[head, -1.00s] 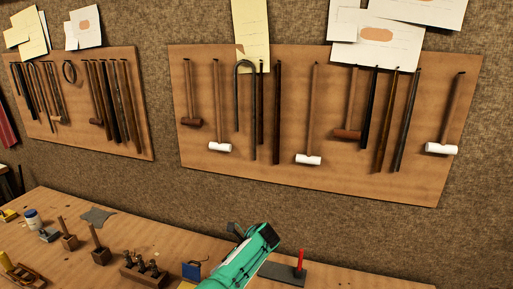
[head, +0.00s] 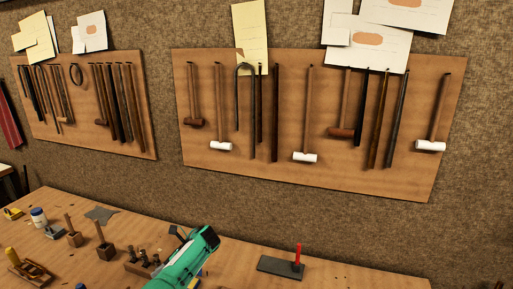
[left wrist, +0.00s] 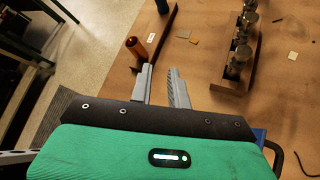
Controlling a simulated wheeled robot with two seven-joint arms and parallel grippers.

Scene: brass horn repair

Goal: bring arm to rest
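My left arm, in a green sleeve, reaches over the workbench (head: 225,265) at the bottom of the head view. My left gripper (head: 180,234) shows only as a small dark shape past the sleeve's end. In the left wrist view the two grey fingers of my left gripper (left wrist: 161,82) stand apart, with bare bench top between them. Nothing is held. My right gripper is in neither view.
A wooden block with metal pieces (left wrist: 232,75) stands right of the fingers; an orange-brown handle (left wrist: 137,47) stands close beyond them. A dark plate (head: 275,266) with a red-handled tool (head: 298,255) lies to the right. Mallets hang on a wall board (head: 320,180).

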